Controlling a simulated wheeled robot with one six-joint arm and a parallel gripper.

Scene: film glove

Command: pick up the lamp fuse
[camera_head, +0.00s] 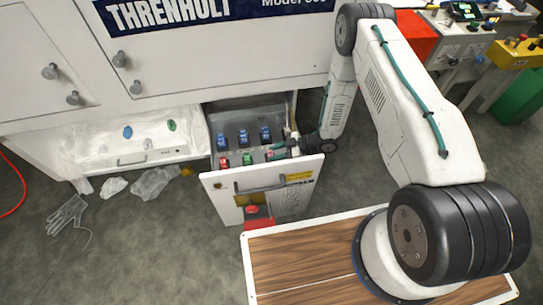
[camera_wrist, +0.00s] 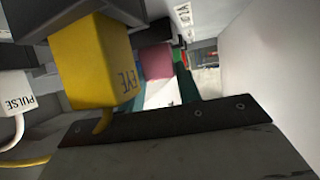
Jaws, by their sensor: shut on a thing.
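My gripper (camera_head: 277,151) reaches into the open drawer (camera_head: 212,184) from the right in the head view. In the wrist view, its teal-edged fingers (camera_wrist: 160,82) stand on either side of a red block-shaped fuse (camera_wrist: 155,61), and they are shut on it. The red fuse (camera_head: 269,156) shows at the right end of the drawer's front row in the head view. No label on it can be read, so I cannot tell from its face whether it is the lamp fuse. Its lower part is hidden.
A yellow block marked EYE (camera_wrist: 95,62) and a white one marked PULSE (camera_wrist: 14,102) are close in the wrist view. Blue fuses (camera_head: 243,138), a green one (camera_head: 247,159) and another red one (camera_head: 223,162) share the drawer. Drawer walls are close.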

